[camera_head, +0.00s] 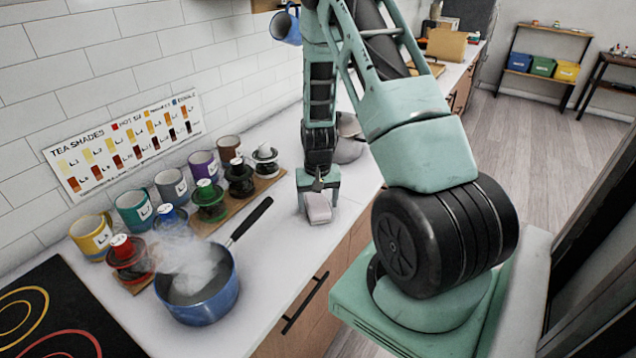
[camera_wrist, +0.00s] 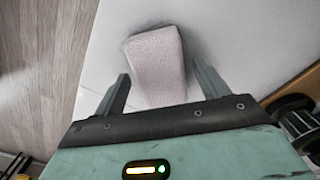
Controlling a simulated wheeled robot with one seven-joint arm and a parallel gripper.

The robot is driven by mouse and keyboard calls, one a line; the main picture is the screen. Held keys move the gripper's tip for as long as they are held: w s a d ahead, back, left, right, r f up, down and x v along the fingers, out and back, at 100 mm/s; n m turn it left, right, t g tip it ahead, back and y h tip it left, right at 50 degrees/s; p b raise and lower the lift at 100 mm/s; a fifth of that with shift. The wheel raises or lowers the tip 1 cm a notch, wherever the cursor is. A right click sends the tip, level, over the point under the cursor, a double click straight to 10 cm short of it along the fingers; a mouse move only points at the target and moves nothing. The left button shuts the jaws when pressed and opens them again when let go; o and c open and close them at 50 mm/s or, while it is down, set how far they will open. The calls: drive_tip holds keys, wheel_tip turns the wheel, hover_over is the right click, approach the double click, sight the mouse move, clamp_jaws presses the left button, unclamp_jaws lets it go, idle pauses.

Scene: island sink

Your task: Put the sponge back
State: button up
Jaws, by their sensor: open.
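The sponge (camera_head: 318,207) is a pale pinkish-grey block on the white counter (camera_head: 275,245), close to its front edge. In the wrist view the sponge (camera_wrist: 157,66) lies between and just beyond my two fingers. My gripper (camera_head: 318,188) is directly above and beside it, pointing down. In the wrist view my gripper (camera_wrist: 163,88) is open, with a visible gap between the sponge and each finger. No sponge holder can be made out; my arm hides part of the counter behind it.
A steaming blue pot (camera_head: 205,302) with a long black handle stands left of the sponge. Several mugs and lidded jars on a wooden board (camera_head: 225,210) line the wall. A metal bowl (camera_head: 347,145) is behind my gripper. The counter around the sponge is clear.

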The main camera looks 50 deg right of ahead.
sight(318, 203)
wheel_tip(318, 203, up, 11)
drive_tip(key=b, duration=0.3)
drive_tip(key=a+r+n+y, duration=0.1)
drive_tip(key=a+r+n, duration=0.25)
drive_tip(key=a, duration=0.85)
drive_tip(key=a+r+n, duration=0.2)
drive_tip(key=a+n, duration=0.2)
drive_tip(key=a, duration=0.8)
drive_tip(key=s+a+r+n, duration=0.2)
drive_tip(key=s+a+n, duration=0.2)
drive_tip(key=s+a, duration=0.4)
drive_tip(key=s+a+r+n, duration=0.2)
drive_tip(key=s+a+n, duration=0.2)
drive_tip(key=s+a, duration=0.4)
drive_tip(key=shift+s+a+p, duration=0.3)
drive_tip(key=shift+s, duration=0.3)
drive_tip(key=shift+n, duration=0.25)
wheel_tip(318, 203, down, 2)
drive_tip(key=shift+f+b, duration=0.15)
drive_tip(key=shift+b, duration=1.1)
